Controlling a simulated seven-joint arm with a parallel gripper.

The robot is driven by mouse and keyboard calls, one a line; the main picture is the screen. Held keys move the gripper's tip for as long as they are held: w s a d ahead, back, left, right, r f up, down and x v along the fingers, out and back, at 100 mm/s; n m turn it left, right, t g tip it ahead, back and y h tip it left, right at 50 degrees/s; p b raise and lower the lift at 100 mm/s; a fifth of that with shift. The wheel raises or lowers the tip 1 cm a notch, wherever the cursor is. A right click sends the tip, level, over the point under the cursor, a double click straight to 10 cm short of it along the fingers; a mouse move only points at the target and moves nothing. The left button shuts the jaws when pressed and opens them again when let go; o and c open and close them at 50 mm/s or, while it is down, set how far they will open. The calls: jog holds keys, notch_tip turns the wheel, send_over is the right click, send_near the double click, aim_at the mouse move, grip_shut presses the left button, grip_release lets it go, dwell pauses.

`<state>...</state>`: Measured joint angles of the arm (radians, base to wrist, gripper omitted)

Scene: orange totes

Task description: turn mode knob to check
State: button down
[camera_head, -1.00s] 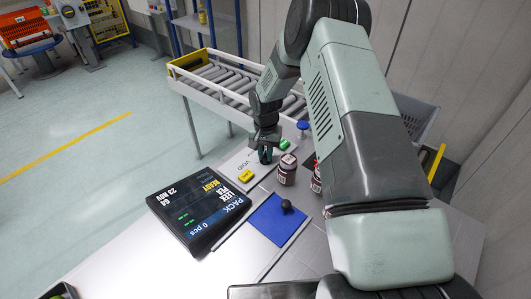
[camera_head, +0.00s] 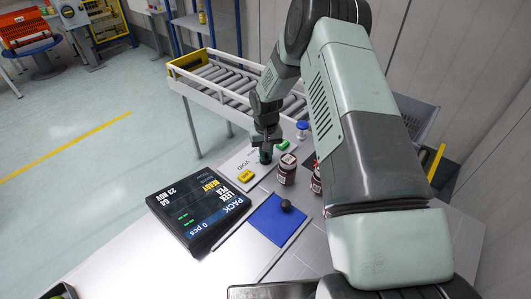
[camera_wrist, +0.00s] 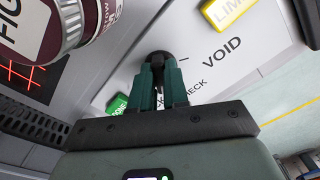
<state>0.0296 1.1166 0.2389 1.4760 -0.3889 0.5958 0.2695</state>
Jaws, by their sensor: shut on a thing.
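The mode knob (camera_wrist: 158,56) is dark and round. In the wrist view it sits between the fingertips of my gripper (camera_wrist: 158,72), which is shut on it. The gripper (camera_head: 265,155) reaches down to the light panel (camera_head: 240,163) in the head view, where the fingers mostly hide the knob. The word VOID (camera_wrist: 222,49) is printed right of the knob in the wrist view. The word CHECK (camera_wrist: 192,88) is printed below it, partly behind a finger. Where the knob's pointer stands cannot be told.
A yellow button (camera_head: 245,176) and a green button (camera_head: 282,145) flank the knob on the panel. Dark labelled jars (camera_head: 287,170) stand close by on the right. A display (camera_head: 199,209) and a blue mat (camera_head: 275,221) lie nearer. A roller conveyor (camera_head: 226,83) is behind.

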jog(key=n, duration=0.3)
jog(key=shift+n, duration=0.3)
jog(key=shift+d+n, duration=0.1)
jog(key=shift+n, duration=1.7)
jog(key=c, duration=1.1)
grip_release()
notch_tip(320, 180, up, 11)
jog(key=shift+f, duration=0.1)
